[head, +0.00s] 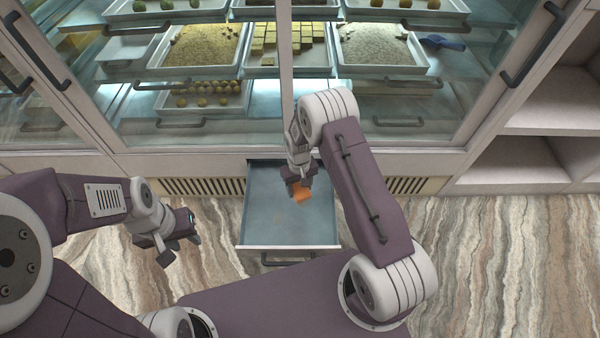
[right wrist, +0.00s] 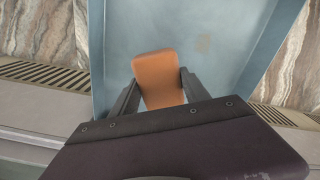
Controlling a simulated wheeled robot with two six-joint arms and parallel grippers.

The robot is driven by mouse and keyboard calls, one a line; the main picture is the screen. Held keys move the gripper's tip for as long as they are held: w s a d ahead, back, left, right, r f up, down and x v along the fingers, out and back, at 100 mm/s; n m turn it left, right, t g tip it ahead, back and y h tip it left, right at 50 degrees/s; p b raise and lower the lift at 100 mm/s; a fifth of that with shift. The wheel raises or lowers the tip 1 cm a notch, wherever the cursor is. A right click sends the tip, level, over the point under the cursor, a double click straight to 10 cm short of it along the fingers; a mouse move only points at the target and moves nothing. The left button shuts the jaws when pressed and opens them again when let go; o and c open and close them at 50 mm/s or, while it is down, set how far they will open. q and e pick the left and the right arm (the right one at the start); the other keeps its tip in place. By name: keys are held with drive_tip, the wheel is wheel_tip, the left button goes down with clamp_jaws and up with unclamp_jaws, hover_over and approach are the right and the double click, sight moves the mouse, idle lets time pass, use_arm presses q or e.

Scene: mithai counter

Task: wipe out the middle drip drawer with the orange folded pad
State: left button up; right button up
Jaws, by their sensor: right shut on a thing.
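The middle drip drawer (head: 262,222) is pulled out at the foot of the counter, with a bare blue-grey floor. My right gripper (head: 299,186) is over the drawer and shut on the orange folded pad (head: 302,195). In the right wrist view the pad (right wrist: 158,78) sticks out between the two fingers over the drawer floor (right wrist: 225,25). A faint brownish mark (right wrist: 203,43) shows on that floor. I cannot tell whether the pad touches the floor. My left gripper (head: 180,248) is outside the drawer, to its left, above the stone floor; its jaws look apart and empty.
The drawer's handle (head: 288,259) faces me at its front edge. Vent grilles (head: 200,187) flank the drawer. The glass display case above holds trays of sweets (head: 200,47). Open shelves (head: 540,158) stand at right. The marbled floor beside the drawer is clear.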

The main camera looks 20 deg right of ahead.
drive_tip(key=shift+s+a+f, duration=0.15)
drive_tip(key=shift+f, duration=0.35)
use_arm(q)
drive_tip(key=shift+f, duration=0.4)
drive_tip(key=shift+f, duration=0.1)
